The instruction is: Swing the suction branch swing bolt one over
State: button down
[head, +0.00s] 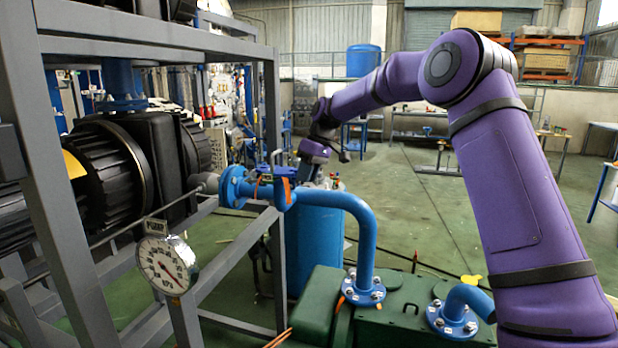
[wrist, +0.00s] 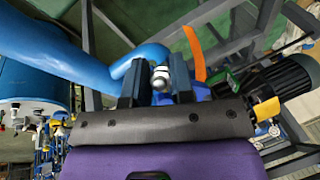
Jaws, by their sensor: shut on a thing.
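In the wrist view my gripper (wrist: 158,68) has its two dark fingers on either side of a small silver bolt end with a rounded tip, which I take as the swing bolt (wrist: 160,78). The jaws are shut on it, in front of the blue suction pipe (wrist: 148,56). An orange strip (wrist: 195,52) is just right of the fingers. In the head view the blue branch pipe (head: 362,230) runs from a flange (head: 234,187) to the green machine. My wrist (head: 314,150) is above and behind this pipe; the fingertips and bolt cannot be made out there.
A grey frame (head: 60,200) with black motors (head: 110,165) and a pressure gauge (head: 166,265) stands close on the left. A blue tank (head: 312,235) is behind the pipe. The green machine (head: 395,310) has another blue flanged pipe (head: 455,318). Open floor lies beyond.

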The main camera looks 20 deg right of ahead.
jog(key=shift+w+a+r+h, duration=0.1)
jog(key=shift+r+h, duration=0.1)
jog(key=shift+h, duration=0.2)
jog(key=c, duration=1.2)
grip_release()
jog(key=v, duration=1)
jog(key=shift+w+r, duration=0.25)
jog(key=shift+r, duration=0.1)
